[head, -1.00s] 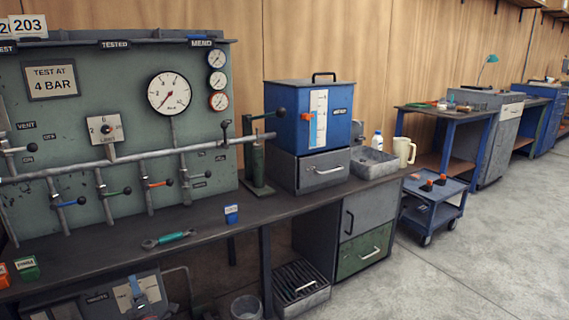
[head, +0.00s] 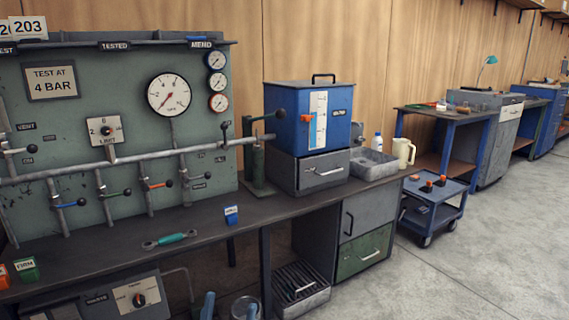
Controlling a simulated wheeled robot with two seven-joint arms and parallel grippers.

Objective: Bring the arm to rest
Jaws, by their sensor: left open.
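My left gripper (head: 229,304) shows at the bottom edge of the head view as two blue fingertips set apart. It is open, with nothing seen between the fingers. It is in front of a round bin (head: 245,308) below the bench and to the right of a grey unit (head: 90,302). The unit's dark knob (head: 139,299), with an orange mark on a white plate, stands clear of the gripper. The rest of the left arm is out of the picture. My right gripper is not in view.
The bench top (head: 205,226) lies above the gripper, with a teal-handled wrench (head: 170,240) on it. A ribbed tray (head: 298,288) and a cabinet (head: 362,250) stand to the right below. The floor (head: 480,260) at the right is open.

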